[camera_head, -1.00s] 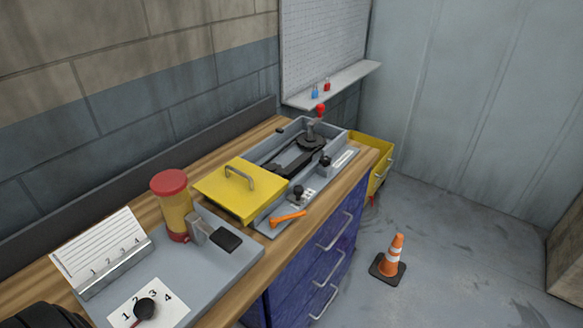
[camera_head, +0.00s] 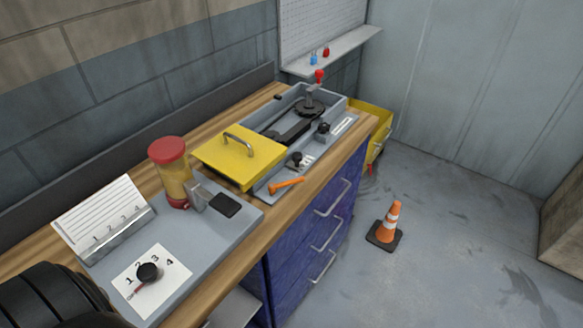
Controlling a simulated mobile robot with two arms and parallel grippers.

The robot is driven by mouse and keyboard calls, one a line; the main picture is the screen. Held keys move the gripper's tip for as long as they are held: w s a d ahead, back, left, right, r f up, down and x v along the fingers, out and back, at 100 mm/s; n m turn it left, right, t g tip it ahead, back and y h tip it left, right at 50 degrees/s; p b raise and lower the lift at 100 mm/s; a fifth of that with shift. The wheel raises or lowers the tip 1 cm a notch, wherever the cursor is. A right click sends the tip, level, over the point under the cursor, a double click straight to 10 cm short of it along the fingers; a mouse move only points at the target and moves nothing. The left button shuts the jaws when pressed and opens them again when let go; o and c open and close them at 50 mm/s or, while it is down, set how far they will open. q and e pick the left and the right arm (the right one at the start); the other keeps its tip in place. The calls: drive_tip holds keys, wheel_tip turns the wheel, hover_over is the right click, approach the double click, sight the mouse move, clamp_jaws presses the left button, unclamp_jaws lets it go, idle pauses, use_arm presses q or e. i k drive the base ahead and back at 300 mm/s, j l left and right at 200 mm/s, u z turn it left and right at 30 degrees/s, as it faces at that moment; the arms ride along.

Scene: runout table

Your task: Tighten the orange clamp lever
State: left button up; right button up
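The orange clamp lever (camera_head: 287,186) lies along the front edge of the grey machine tray (camera_head: 338,127) on the workbench, below the yellow cover (camera_head: 238,158). It is slanted, its right end higher in the picture. I cannot tell from here how tight it is. A black knob (camera_head: 297,159) stands just above it. Neither of my grippers is in view, and nothing touches the lever.
Blue drawers (camera_head: 318,222) are under the wooden top. An orange cone (camera_head: 389,224) stands on the floor at right, with open floor around it.

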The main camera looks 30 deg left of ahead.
sight(272, 187)
drive_tip(key=i+l+u, duration=0.15)
drive_tip(key=l+u, duration=0.35)
drive_tip(key=i+l+u, duration=0.1)
drive_tip(key=l+u, duration=0.4)
drive_tip(key=j, duration=0.1)
